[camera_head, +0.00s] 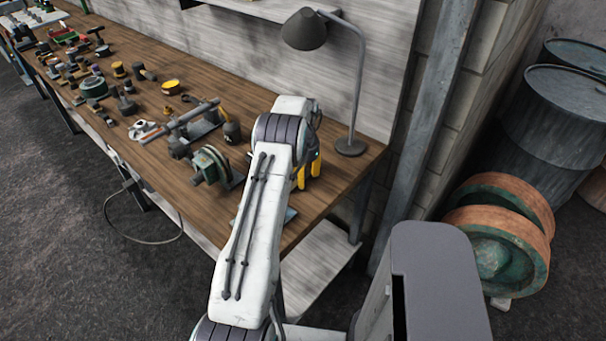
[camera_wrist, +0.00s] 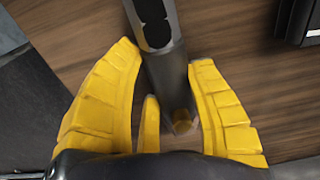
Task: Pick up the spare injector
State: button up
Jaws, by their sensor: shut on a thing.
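The spare injector (camera_wrist: 168,75) looks like a dark grey metal cylinder with black slots at the top and a brass hex piece near its lower end. It shows in the wrist view. My gripper (camera_wrist: 163,57) has ribbed yellow fingers on both sides of it and is shut on it. I cannot tell whether the injector touches the bench or is raised. In the head view, my gripper (camera_head: 308,168) is partly hidden behind my white arm at the right end of the workbench (camera_head: 325,196). The injector is hidden there.
A desk lamp (camera_head: 350,147) stands close behind my gripper. A green and grey pump part (camera_head: 211,164) and a small dark cylinder (camera_head: 232,132) are to the left. Several parts crowd the bench's far left. Drums (camera_head: 555,120) stand right, on the floor.

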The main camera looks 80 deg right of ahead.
jog(key=shift+r, duration=0.1)
jog(key=shift+r, duration=0.2)
notch_tip(320, 180, up, 3)
jog(key=shift+r+b, duration=0.1)
jog(key=shift+b, duration=0.6)
jog(key=s+a+r+b, duration=0.4)
jog(key=a+r, duration=0.3)
jog(key=a, duration=0.3)
jog(key=shift+s+a, duration=0.25)
jog(key=shift+s, duration=0.35)
jog(key=shift+r, duration=0.15)
jog(key=shift+w, duration=0.1)
